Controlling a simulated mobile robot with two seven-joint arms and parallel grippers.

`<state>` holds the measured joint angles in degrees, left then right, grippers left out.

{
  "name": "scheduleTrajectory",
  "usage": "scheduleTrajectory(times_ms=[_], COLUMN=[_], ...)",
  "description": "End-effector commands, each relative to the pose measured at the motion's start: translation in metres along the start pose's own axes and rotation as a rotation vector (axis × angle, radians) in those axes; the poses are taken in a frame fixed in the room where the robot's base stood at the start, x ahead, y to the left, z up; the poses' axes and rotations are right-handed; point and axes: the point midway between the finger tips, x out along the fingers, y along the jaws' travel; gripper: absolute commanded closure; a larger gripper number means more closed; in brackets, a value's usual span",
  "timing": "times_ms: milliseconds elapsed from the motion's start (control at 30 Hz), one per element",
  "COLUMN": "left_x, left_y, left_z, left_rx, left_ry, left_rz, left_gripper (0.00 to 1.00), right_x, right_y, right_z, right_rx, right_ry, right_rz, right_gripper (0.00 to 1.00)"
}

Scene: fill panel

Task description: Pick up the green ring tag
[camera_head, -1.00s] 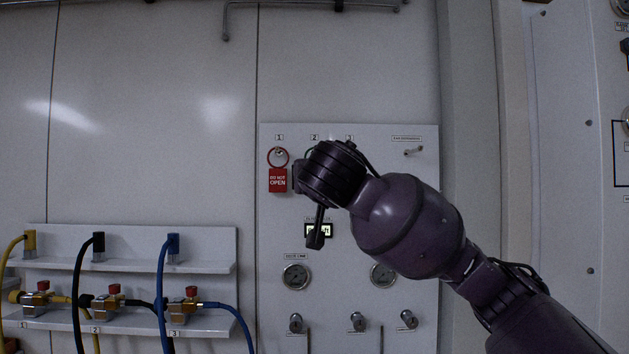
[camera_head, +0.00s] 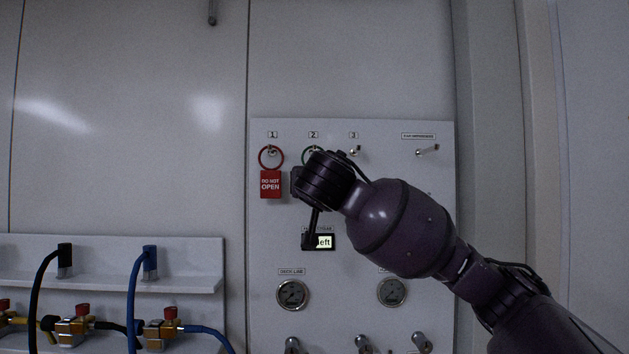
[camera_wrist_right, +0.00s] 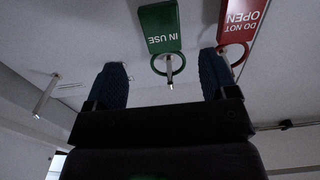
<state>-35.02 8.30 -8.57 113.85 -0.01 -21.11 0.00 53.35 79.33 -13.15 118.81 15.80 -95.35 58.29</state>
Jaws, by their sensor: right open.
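The green ring tag (camera_wrist_right: 161,28), marked IN USE, hangs by its ring on a peg in the right wrist view. In the head view only part of its dark green ring (camera_head: 304,153) shows under label 2; my right wrist hides the tag below. My right gripper (camera_wrist_right: 162,82) is open and empty, its two blue-black fingers apart, with the ring and peg end between them in the picture. I cannot tell the exact depth gap. My left gripper is not in view.
A red DO NOT OPEN tag (camera_head: 271,184) hangs on peg 1, close left of the green one; in the wrist view it (camera_wrist_right: 242,25) is near one finger. Peg 3 (camera_head: 355,152) is bare. Gauges (camera_head: 292,294), a small display (camera_head: 325,242) and a hose shelf (camera_head: 200,284) lie lower.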

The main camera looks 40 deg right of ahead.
Motion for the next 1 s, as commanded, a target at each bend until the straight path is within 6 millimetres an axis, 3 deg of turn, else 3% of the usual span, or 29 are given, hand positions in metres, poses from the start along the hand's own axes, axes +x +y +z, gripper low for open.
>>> scheduleTrajectory(times_ms=[267,633,933,1000], left_x=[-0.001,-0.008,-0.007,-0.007], left_y=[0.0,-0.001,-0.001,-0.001], left_z=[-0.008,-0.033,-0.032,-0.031], left_rx=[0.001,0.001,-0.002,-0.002], left_ry=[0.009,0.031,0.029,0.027], left_rz=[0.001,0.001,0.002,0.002], left_gripper=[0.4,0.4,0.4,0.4], right_x=[0.019,0.063,0.068,0.068], right_y=[0.0,-0.002,-0.002,-0.002], right_z=[-0.002,-0.011,-0.009,-0.009], right_rx=[0.0,0.0,-0.001,-0.001], right_ry=[0.0,0.0,0.0,0.0], right_rz=[0.0,0.001,-0.001,-0.001], right_gripper=[0.21,0.21,0.21,0.29])
